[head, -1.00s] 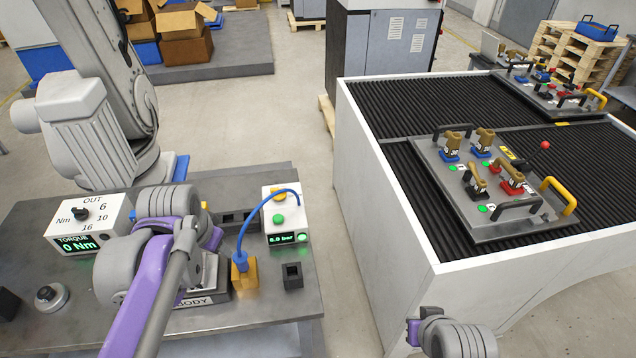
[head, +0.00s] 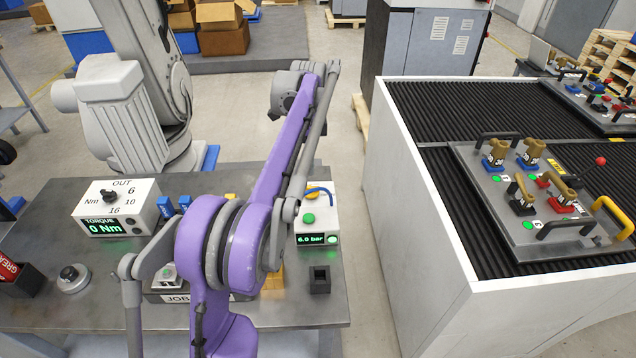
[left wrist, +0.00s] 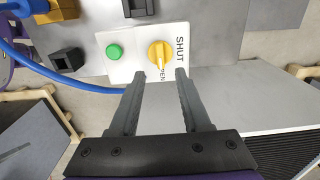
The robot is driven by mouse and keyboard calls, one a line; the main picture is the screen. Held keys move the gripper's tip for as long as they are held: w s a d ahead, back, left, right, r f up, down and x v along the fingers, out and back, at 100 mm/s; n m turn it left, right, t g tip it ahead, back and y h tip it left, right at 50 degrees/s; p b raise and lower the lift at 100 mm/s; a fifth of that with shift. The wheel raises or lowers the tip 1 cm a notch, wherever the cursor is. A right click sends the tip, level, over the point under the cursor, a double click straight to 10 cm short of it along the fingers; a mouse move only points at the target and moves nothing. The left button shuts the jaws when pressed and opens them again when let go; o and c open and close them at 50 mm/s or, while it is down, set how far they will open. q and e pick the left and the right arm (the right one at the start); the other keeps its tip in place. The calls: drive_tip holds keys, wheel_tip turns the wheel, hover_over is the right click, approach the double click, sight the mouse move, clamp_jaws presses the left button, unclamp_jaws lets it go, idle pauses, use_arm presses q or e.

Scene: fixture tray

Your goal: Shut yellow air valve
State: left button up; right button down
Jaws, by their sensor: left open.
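The yellow air valve (left wrist: 159,53) is a round knob with a raised grip on a white panel (left wrist: 127,66). The word SHUT is printed to its right, and a partly hidden OPEN label lies below it in the left wrist view. The knob's grip runs roughly toward the OPEN label. My left gripper (left wrist: 160,73) is open and empty, its two fingertips just short of the knob and to either side of it in the picture. My right gripper is out of view.
A green button (left wrist: 114,52) sits beside the valve, and a blue hose (left wrist: 60,78) runs close by. The pressure display (head: 311,239) reads 6.0 bar. A torque box (head: 116,208) stands at left on the bench. A fixture tray (head: 470,170) lies on the ribbed table at right.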

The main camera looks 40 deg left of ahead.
sight(311, 186)
use_arm(q)
wheel_tip(311, 186, down, 8)
drive_tip(key=shift+f, duration=0.1)
idle(0.4)
clamp_jaws()
